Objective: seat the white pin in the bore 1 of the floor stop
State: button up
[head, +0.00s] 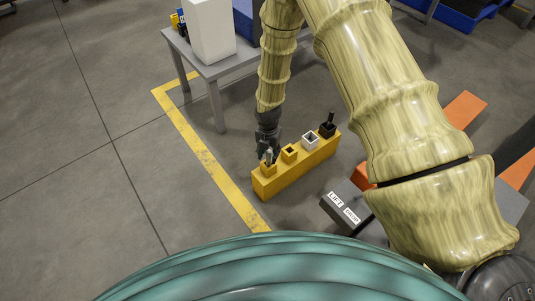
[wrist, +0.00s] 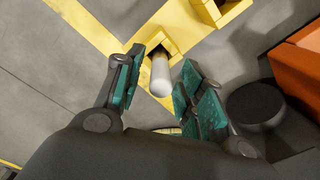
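The yellow floor stop (head: 292,173) is a long block on the floor with a row of square sockets on top. The white pin (wrist: 160,76) stands with its far end in the dark opening of the leftmost yellow socket (head: 268,169). How deep it sits is hard to tell. My gripper (wrist: 160,85) is above that socket, its dark green-padded fingers on both sides of the pin. A gap shows between the left finger and the pin; the right finger is close beside it. In the head view, my gripper (head: 268,151) partly hides the pin.
Along the stop are another yellow socket (head: 289,153), a white socket (head: 310,141) and a black socket (head: 327,130) with a black pin. A grey table (head: 211,69) with a white box (head: 209,30) stands behind. A yellow floor line (head: 207,160) runs left of the stop, with clear floor beyond.

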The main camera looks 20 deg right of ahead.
notch_tip(320, 180, up, 12)
jog(key=p, duration=0.4)
jog(key=s+f+m+y, duration=0.1)
jog(key=s+f+m, duration=0.4)
jog(key=s+m, duration=0.3)
jog(key=s+f+m, duration=0.5)
jog(key=s+m, duration=0.1)
jog(key=s, duration=0.4)
jog(key=s+d+f+m, duration=0.1)
jog(key=s+m, duration=0.6)
jog(key=s, duration=0.2)
jog(key=s+d+m+h, duration=0.1)
jog(key=s+d+m, duration=0.1)
jog(key=s+m, duration=0.6)
jog(key=shift+s+f, duration=0.35)
jog(key=shift+s, duration=0.3)
notch_tip(320, 180, up, 26)
jog(key=p, duration=2.6)
jog(key=shift+r, duration=0.2)
